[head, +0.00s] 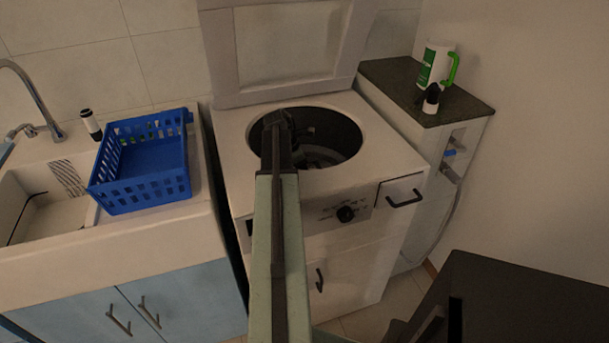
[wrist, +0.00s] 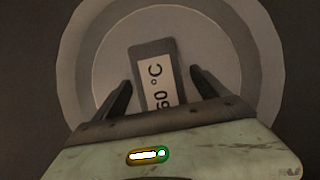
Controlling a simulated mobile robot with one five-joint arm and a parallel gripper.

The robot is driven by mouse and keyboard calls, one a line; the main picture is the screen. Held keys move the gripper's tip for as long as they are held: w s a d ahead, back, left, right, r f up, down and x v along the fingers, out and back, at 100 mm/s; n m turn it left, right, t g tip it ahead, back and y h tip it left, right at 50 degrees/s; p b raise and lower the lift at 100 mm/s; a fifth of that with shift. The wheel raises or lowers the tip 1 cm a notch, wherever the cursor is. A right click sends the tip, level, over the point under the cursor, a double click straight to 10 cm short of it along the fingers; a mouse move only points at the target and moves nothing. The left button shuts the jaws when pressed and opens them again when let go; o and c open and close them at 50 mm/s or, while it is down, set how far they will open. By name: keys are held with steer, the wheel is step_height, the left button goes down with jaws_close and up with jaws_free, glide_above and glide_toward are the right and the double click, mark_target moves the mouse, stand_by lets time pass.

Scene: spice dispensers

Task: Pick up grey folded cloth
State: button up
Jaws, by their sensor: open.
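The grey folded cloth (wrist: 153,48) appears in the wrist view as a flat grey rectangle with a white label reading 60 °C. It lies on the pale round floor of the washer drum, slightly tilted in the picture. My gripper (wrist: 160,79) is open, with one dark finger on each side of the cloth and a gap on both sides. The near end of the cloth is hidden behind the gripper body. In the head view my arm reaches into the drum opening (head: 345,135) of the white top-loading washer (head: 235,130). The cloth cannot be made out clearly there.
The washer lid (head: 220,55) stands raised behind the opening. A blue basket (head: 145,185) stands on the sink counter at left. A dark-topped cabinet (head: 395,80) at right holds a white-and-green jug (head: 433,68) and a small bottle (head: 431,103). The drum rim surrounds my arm.

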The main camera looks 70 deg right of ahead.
steer(key=c, duration=1.7)
step_height(320, 180, up, 11)
steer(key=p, duration=1)
steer(key=shift+f+p, duration=0.15)
steer(key=shift+p, duration=0.2)
